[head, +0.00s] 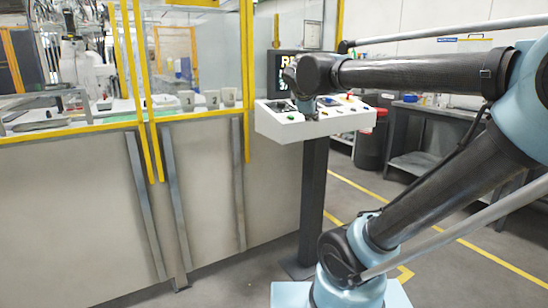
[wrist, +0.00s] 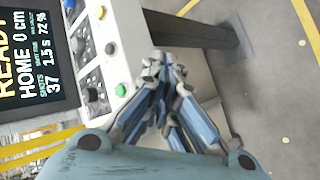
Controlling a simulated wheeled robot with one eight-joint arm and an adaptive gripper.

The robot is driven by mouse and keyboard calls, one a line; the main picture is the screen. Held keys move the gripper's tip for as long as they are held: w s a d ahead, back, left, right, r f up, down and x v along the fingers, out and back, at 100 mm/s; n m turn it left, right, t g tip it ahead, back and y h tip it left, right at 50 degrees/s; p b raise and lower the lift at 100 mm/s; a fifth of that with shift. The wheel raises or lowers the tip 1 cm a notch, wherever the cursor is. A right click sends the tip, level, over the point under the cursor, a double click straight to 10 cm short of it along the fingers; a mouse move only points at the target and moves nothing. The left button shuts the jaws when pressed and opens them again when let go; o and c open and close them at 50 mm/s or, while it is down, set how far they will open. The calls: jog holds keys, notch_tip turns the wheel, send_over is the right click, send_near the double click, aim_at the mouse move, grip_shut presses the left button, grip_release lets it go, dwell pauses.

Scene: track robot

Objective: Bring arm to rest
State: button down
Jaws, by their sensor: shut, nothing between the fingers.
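My arm (head: 410,73) reaches from the right across the head view, its upper link nearly level and its lower link slanting down to a blue base joint. In the wrist view my gripper (wrist: 163,58) is shut and empty, its blue and grey fingers converging at the tips. The fingertips appear beside the white control panel (wrist: 113,48); I cannot tell how far apart they are. In the head view the arm's wrist end hangs in front of the panel (head: 270,125), and the fingers are hard to make out.
The panel stands on a dark post (head: 313,200) and carries several buttons, including a green button (wrist: 122,90). A screen (wrist: 35,60) behind it reads READY and HOME 0 cm. A yellow-framed enclosure (head: 80,200) fills the left. A grey workbench (head: 425,165) stands behind the arm.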

jog(key=s+d+f+m+g, duration=0.2)
jog(key=s+d+f+m, duration=0.2)
jog(key=s+f, duration=0.3)
jog(key=s+d+f+m+g, duration=0.35)
jog(key=s+f, duration=0.25)
jog(key=f, duration=0.3)
jog(key=s+a+f+m+g+y, duration=0.1)
jog(key=s+f+m+g+y, duration=0.1)
jog(key=s+f+m, duration=0.5)
jog(key=s+f+y, duration=0.1)
jog(key=s+f, duration=0.3)
jog(key=f, duration=0.1)
jog(key=shift+a+f, duration=0.35)
jog(key=shift+a, duration=0.05)
jog(key=shift+w+f, duration=0.2)
jog(key=shift+w, duration=0.2)
